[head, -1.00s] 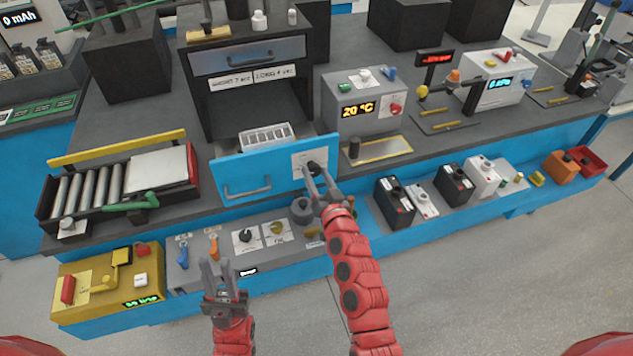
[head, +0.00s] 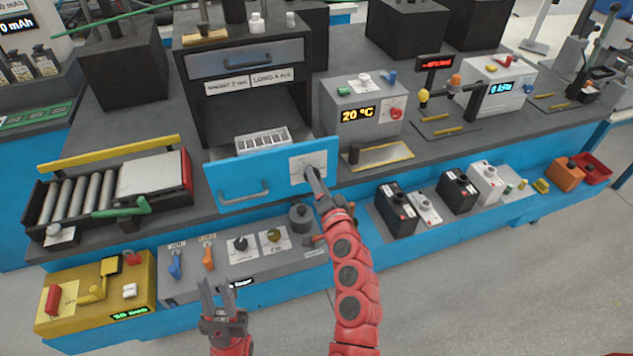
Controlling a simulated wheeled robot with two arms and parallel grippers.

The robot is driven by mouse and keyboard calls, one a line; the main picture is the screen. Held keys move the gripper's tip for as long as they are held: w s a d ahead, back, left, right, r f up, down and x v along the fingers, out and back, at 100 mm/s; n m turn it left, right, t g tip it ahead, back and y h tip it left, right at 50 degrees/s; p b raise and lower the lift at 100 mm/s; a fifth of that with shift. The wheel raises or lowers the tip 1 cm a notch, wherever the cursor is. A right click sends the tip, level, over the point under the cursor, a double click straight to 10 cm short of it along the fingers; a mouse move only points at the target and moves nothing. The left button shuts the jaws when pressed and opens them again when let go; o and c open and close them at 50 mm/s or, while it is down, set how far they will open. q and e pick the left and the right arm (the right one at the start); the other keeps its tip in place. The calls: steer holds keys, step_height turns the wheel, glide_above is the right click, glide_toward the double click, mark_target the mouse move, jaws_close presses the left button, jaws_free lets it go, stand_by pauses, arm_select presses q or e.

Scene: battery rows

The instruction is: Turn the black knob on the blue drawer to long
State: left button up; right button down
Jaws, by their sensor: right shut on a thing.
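The blue drawer (head: 228,176) is pulled out of the dark cabinet and faces me. A white label plate (head: 297,166) sits on the right of its front. The black knob on that plate is largely hidden behind my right gripper (head: 312,174). My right gripper is shut on the knob, its fingers pointing at the drawer front. My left gripper (head: 214,290) is raised in front of the lower grey panel, fingers apart and nothing between them.
The drawer holds a white slotted tray (head: 263,139). A grey 20 °C box (head: 361,115) stands right of the drawer, a roller conveyor (head: 110,185) left. A grey panel (head: 215,277) with switches and knobs lies below, beside a yellow box (head: 97,293).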

stand_by(0.4)
steer(key=shift+c, duration=1.3)
jaws_free()
steer(key=shift+s, duration=0.1)
steer(key=v, duration=1.7)
steer(key=shift+s, duration=0.1)
